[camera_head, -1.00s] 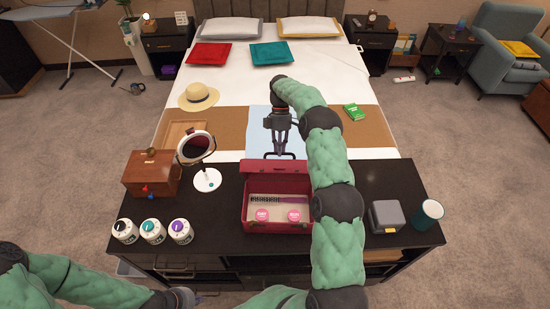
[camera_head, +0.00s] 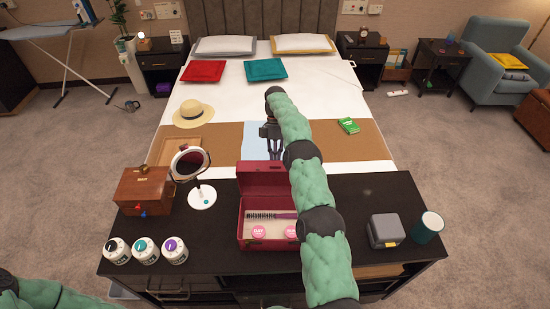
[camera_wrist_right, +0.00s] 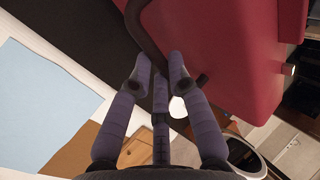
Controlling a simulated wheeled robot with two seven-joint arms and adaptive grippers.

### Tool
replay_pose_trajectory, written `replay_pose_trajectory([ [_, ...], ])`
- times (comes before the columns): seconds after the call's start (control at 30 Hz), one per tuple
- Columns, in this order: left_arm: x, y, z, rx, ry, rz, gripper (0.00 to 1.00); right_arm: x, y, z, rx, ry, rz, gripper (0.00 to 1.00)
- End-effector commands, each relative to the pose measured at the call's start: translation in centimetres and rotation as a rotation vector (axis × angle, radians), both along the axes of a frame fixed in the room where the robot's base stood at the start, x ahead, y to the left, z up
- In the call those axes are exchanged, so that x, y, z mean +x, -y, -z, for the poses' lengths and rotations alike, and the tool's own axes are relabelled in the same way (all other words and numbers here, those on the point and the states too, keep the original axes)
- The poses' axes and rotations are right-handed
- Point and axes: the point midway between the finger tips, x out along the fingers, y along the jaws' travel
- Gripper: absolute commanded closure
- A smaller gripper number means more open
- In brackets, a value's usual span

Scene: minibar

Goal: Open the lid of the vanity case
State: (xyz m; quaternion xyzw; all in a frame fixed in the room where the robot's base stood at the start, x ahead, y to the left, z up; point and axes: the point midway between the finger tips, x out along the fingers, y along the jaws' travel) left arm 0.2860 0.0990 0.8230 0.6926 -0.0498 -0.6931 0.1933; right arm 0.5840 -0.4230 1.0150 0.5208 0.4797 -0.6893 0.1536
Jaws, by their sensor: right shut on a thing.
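The red vanity case (camera_head: 243,228) stands on the dark dresser with its lid (camera_head: 264,180) raised, standing up at the back. Inside it are a dark comb-like brush (camera_head: 270,215) and round pink-lidded jars (camera_head: 259,231); my right arm covers part of its right side. My right gripper (camera_head: 274,150) is behind the lid. In the right wrist view the red lid (camera_wrist_right: 235,50) fills the upper right, and my right gripper (camera_wrist_right: 160,65) is shut on its dark curved handle (camera_wrist_right: 145,35). My left gripper is outside the views; only my left arm shows at bottom left.
On the dresser (camera_head: 365,200) stand a wooden box (camera_head: 143,192), a round mirror (camera_head: 190,163), several white jars (camera_head: 146,250), a grey box (camera_head: 385,231) and a teal cup (camera_head: 428,228). The bed (camera_head: 330,100) is directly behind, with a hat (camera_head: 193,114) and green box (camera_head: 348,126).

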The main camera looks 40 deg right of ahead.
Motion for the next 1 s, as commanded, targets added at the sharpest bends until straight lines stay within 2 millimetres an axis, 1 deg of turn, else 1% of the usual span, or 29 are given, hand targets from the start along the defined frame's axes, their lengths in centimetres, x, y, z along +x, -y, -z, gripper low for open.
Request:
replay_pose_trajectory([
  [0.03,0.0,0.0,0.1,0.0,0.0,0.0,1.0,-0.6,-0.4,1.5,0.011,-0.03,-0.006,1.0],
  [0.3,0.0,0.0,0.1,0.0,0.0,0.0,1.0,-0.6,-0.4,1.5,0.011,-0.03,-0.006,1.0],
  [0.33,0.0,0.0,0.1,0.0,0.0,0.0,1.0,-0.6,-0.4,1.5,0.011,-0.03,-0.006,0.76],
  [0.4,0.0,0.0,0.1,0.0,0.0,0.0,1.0,-0.6,-0.4,1.5,0.01,-0.028,-0.006,0.57],
  [0.8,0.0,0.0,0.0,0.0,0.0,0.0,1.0,-0.3,-0.3,0.8,0.006,-0.016,-0.005,0.57],
  [1.0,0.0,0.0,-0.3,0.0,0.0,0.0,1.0,-0.7,-0.5,0.3,0.005,-0.016,-0.004,0.57],
])
